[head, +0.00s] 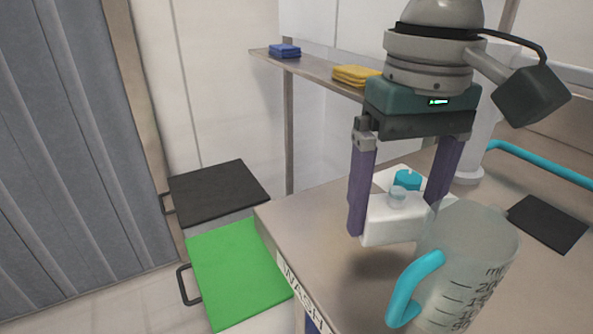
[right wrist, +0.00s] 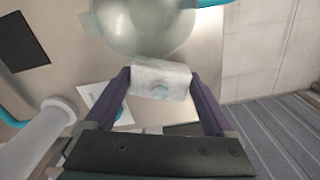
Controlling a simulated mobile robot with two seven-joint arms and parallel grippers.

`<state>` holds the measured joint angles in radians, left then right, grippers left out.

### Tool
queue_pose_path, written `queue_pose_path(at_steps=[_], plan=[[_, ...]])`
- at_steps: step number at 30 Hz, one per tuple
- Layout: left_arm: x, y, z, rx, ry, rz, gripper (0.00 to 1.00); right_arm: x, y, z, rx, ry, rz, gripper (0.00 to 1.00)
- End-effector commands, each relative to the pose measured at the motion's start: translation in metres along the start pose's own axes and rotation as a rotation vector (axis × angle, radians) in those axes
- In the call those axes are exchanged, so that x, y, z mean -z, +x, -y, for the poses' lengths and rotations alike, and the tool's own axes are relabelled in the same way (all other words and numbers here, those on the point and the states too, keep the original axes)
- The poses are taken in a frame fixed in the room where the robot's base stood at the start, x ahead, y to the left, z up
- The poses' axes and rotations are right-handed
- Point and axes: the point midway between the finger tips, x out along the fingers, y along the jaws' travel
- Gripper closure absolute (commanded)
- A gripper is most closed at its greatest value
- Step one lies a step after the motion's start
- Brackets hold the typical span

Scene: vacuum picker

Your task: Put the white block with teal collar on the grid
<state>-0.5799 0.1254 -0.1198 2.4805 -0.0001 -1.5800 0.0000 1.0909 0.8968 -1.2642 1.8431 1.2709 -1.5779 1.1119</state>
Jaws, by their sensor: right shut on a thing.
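The white block (head: 388,226) is between the purple fingers of my right gripper (head: 397,220), which is shut on it. A pale, clear knob stands on its top. In the right wrist view the block (right wrist: 160,73) spans both fingertips, with a faint teal ring on its face. It appears held just above the steel counter, close beside a clear measuring jug (head: 468,255). A teal cap (head: 407,180) shows behind the block, over a white piece mostly hidden by block and gripper. I cannot make out a grid. My left gripper is not in view.
The jug has a teal handle (head: 412,290) and stands at the counter's front. A black mat (head: 548,222) lies at right. A shelf behind holds blue cloths (head: 284,50) and yellow cloths (head: 356,75). A green-topped bin (head: 238,272) and a black-topped bin (head: 218,188) stand left of the counter.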

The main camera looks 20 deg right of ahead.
Motion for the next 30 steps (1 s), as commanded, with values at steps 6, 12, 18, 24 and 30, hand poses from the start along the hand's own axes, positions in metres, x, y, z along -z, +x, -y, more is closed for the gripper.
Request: queue_pose_path(at_steps=[6, 12, 18, 24, 30], plan=[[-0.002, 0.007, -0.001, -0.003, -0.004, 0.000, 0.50, 0.000, 0.026, 0.000, 0.000, 0.000, 0.000, 0.71], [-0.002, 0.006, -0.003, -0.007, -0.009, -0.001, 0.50, 0.000, 0.025, 0.000, 0.000, 0.000, 0.000, 0.71], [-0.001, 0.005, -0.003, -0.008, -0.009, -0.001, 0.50, 0.000, 0.028, 0.000, -0.001, 0.000, 0.000, 0.05], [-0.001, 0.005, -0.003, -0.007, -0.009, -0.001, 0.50, 0.000, 0.028, 0.000, -0.001, 0.000, 0.000, 0.00], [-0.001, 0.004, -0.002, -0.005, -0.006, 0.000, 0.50, 0.001, 0.017, 0.000, 0.001, 0.000, -0.002, 0.00]])
